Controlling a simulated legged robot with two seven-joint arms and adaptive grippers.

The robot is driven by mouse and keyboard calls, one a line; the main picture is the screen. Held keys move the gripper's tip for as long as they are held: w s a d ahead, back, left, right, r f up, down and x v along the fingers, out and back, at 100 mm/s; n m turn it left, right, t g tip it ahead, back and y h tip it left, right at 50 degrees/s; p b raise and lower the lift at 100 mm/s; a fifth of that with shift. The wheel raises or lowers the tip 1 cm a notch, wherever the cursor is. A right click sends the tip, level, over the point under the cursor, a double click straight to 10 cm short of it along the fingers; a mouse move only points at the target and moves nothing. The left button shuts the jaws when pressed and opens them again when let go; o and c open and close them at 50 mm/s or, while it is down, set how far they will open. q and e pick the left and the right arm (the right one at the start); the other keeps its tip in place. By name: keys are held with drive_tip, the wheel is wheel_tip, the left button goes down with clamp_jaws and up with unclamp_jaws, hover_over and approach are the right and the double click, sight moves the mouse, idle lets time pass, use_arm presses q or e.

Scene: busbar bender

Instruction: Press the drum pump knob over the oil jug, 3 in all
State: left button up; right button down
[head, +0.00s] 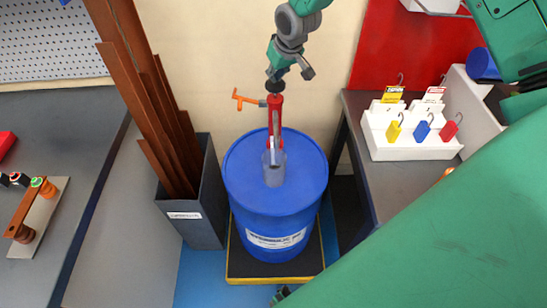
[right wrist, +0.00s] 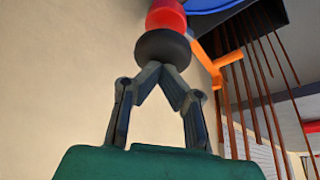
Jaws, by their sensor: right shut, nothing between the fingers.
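The blue drum (head: 262,215) stands upright with a red pump (head: 275,115) rising from its top. The pump's dark round knob (head: 275,87) sits at its top; it shows large in the right wrist view (right wrist: 163,48). A clear oil jug (head: 273,173) is on the drum lid, in front of the pump. My right gripper (head: 275,77) is over the knob, pointing down. In the right wrist view its fingertips (right wrist: 170,72) meet, shut and empty, at the knob's face; I cannot tell whether they touch it.
An orange handle (head: 247,99) sticks out left of the pump. A grey bin (head: 203,215) with tall brown bars stands left of the drum. A bench (head: 398,185) at right holds a white rack (head: 412,151) with coloured padlocks. My green arm covers the lower right.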

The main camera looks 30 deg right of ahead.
drive_tip(key=shift+s+f+b, duration=0.15)
drive_tip(key=shift+f+b, duration=0.2)
drive_tip(key=shift+f, duration=0.45)
drive_tip(key=shift+r, duration=0.15)
idle(0.4)
drive_tip(key=shift+r+p, duration=3.25)
drive_tip(key=shift+r, duration=0.6)
drive_tip(key=shift+f, duration=0.15)
drive_tip(key=shift+f+b, duration=1.8)
drive_tip(key=shift+f, duration=1.4)
drive_tip(key=shift+f+b, duration=0.3)
drive_tip(key=shift+f, duration=0.35)
drive_tip(key=shift+r, duration=0.1)
drive_tip(key=shift+r+p, duration=3)
drive_tip(key=shift+r, duration=0.9)
